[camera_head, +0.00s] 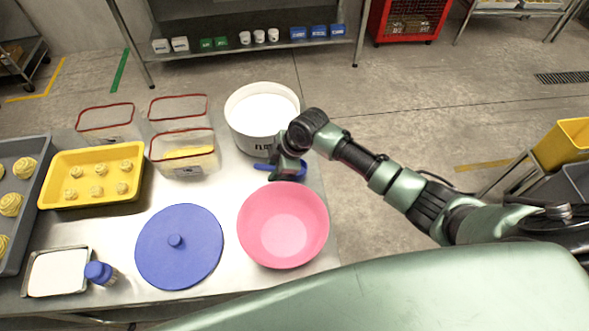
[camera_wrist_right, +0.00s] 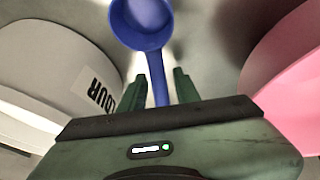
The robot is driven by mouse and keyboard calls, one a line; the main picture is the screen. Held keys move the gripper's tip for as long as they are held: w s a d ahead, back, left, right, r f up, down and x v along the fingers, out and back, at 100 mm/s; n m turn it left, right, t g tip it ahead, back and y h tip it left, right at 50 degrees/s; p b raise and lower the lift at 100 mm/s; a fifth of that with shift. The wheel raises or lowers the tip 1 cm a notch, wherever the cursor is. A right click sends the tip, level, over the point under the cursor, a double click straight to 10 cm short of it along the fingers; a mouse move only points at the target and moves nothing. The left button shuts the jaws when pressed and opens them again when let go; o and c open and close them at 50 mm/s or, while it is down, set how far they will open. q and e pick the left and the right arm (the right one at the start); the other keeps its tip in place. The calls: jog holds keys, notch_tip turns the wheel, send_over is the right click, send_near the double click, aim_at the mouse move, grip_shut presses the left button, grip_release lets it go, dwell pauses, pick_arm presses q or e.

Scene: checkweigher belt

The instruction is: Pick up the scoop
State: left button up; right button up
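The blue scoop (camera_head: 262,167) lies on the steel table between the white flour tub (camera_head: 262,140) and the pink bowl (camera_head: 283,225). My right gripper (camera_head: 287,168) is over it and hides its middle. In the right wrist view, the scoop's round bowl (camera_wrist_right: 143,22) is beyond the fingertips. Its handle runs back between the two fingers of the right gripper (camera_wrist_right: 159,78). The fingers are open, with a narrow gap seen on each side of the handle. My left gripper is not in view.
The tub (camera_wrist_right: 50,60) and the pink bowl (camera_wrist_right: 290,70) flank the gripper closely. A blue round lid (camera_head: 180,250), clear red-rimmed containers (camera_head: 185,150), a yellow tray (camera_head: 65,202) and a blue-capped bottle (camera_head: 100,273) stand to the left.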

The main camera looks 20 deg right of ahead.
grip_shut()
